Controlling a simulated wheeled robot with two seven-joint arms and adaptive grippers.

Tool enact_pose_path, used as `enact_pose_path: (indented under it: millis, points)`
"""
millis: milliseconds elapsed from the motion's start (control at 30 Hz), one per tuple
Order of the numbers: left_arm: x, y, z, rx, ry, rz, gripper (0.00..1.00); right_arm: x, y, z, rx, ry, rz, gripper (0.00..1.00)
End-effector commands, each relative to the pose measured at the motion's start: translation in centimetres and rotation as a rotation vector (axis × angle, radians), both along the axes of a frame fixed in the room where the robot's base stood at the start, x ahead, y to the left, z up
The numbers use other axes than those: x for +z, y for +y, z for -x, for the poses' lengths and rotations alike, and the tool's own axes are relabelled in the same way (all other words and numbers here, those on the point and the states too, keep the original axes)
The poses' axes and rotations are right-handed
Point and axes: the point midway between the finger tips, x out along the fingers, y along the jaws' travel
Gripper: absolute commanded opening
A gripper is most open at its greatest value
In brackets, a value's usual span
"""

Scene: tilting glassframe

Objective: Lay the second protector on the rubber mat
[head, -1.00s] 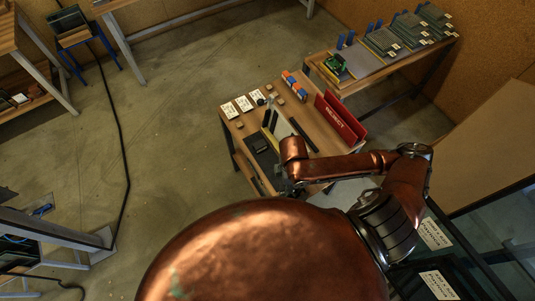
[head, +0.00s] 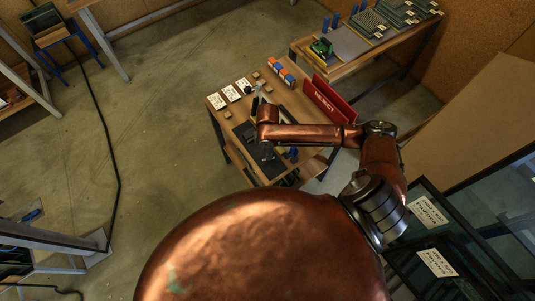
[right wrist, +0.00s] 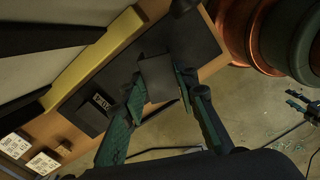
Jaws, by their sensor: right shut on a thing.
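The right wrist view shows my right gripper (right wrist: 160,88) with its two teal fingers shut on a small dark flat-faced piece, the second protector (right wrist: 157,72). It is over the dark rubber mat (right wrist: 197,42); I cannot tell whether it touches. Another dark block (right wrist: 88,116) with a small white label sits on the mat to the left, apart from the held piece. In the head view the mat (head: 268,173) is partly hidden by my copper right arm, and the fingertips are hard to make out. My left gripper is not in view.
A yellow strip (right wrist: 95,62) runs along the mat. A second table (head: 365,35) with racks is behind. Glass panels are at lower right.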

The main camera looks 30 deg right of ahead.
Motion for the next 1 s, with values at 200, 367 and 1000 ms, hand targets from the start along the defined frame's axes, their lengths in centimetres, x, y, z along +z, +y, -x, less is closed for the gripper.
enact_pose_path:
  millis: [200, 367, 1000]
  points:
    - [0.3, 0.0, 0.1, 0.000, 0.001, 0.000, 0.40, -2.8, 0.0, 0.0, 0.000, 0.002, 0.000, 0.15]
    - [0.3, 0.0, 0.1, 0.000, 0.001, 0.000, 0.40, -3.1, 0.0, -0.1, 0.000, 0.000, 0.000, 0.15]
    - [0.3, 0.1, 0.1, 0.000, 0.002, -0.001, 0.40, -3.4, -0.1, 0.0, -0.001, 0.000, 0.001, 0.45]
